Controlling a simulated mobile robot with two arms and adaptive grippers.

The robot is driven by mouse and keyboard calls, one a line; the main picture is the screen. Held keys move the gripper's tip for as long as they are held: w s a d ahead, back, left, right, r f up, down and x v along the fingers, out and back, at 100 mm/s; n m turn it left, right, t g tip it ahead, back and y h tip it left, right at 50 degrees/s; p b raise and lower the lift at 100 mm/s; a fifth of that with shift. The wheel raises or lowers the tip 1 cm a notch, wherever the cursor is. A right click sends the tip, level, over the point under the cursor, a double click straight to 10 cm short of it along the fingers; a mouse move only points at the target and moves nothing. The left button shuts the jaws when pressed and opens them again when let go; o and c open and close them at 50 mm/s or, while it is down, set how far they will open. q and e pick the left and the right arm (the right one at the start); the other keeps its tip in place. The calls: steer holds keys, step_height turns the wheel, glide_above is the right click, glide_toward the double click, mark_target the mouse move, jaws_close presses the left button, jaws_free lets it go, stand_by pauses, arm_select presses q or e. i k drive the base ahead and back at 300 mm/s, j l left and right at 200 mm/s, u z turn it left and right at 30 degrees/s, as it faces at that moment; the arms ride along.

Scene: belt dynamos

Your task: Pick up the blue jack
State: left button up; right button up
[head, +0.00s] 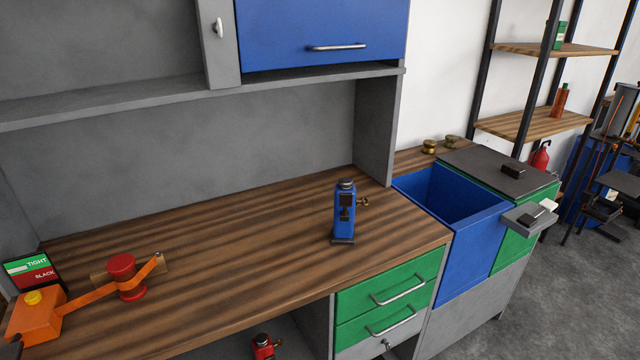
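The blue jack (344,215) stands upright on the wooden worktop (225,240), right of the middle and near the front edge. It has a dark top cap, a dark base plate and a small brass fitting on its right side. Nothing touches it apart from the worktop. Neither of my grippers shows in the head view.
An orange belt device with a red pulley (122,268) and a TIGHT/SLACK sign (31,269) are at the left. A blue bin (459,205) is right of the jack. Green drawers (388,298) sit below. A red object (263,346) is under the worktop. The worktop's middle is clear.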

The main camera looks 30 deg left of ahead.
mark_target(343, 233)
steer(key=i+l+u, duration=0.3)
steer(key=u, duration=0.15)
steer(key=i+l+u, duration=0.55)
steer(key=l+u, duration=0.35)
